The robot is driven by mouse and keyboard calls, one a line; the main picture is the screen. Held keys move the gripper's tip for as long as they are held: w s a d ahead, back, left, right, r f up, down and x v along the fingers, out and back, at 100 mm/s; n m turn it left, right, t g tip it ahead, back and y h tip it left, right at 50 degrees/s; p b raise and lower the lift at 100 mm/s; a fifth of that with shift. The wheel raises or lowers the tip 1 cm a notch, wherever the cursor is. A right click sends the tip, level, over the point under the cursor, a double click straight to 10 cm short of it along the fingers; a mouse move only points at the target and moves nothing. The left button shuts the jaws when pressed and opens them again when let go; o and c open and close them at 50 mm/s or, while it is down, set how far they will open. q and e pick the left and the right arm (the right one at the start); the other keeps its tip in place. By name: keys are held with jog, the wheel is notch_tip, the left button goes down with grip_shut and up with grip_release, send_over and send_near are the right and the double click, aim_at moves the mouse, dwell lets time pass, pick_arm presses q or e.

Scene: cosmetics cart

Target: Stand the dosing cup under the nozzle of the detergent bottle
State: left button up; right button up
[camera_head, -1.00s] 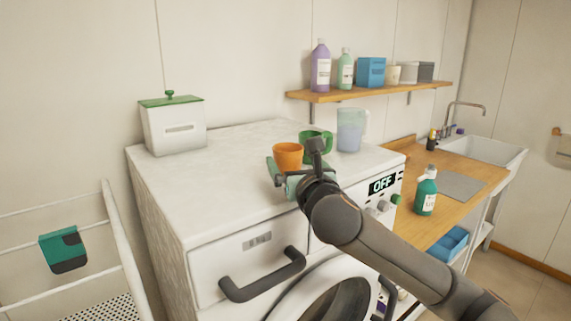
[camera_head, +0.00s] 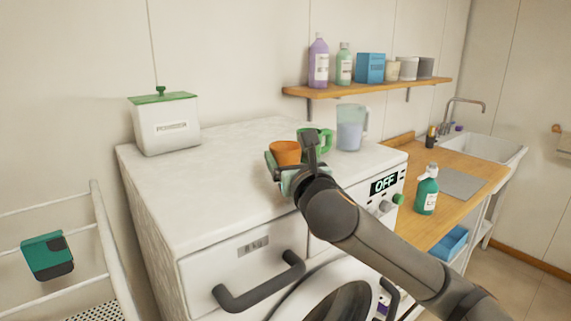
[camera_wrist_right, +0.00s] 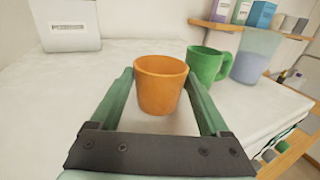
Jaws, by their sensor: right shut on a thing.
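An orange cup (camera_head: 286,152), which I take to be the dosing cup, is upright over the front part of the washing machine's white top. My right gripper (camera_head: 290,172) is shut on it, with one green finger on each side; the cup also shows in the right wrist view (camera_wrist_right: 160,85) between the fingertips (camera_wrist_right: 160,76). I cannot tell whether its base touches the top. A teal bottle (camera_head: 427,195) with a white label, possibly the detergent bottle, stands on the wooden counter to the right. My left gripper is not in view.
A green mug (camera_wrist_right: 207,65) and a clear jug (camera_head: 351,128) stand close right of the cup. A white powder box (camera_head: 166,127) stands at the back left. The wooden counter (camera_head: 450,168) has a grey mat (camera_head: 462,184) and a sink (camera_head: 490,148) behind.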

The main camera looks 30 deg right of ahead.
jog(key=c, duration=0.7)
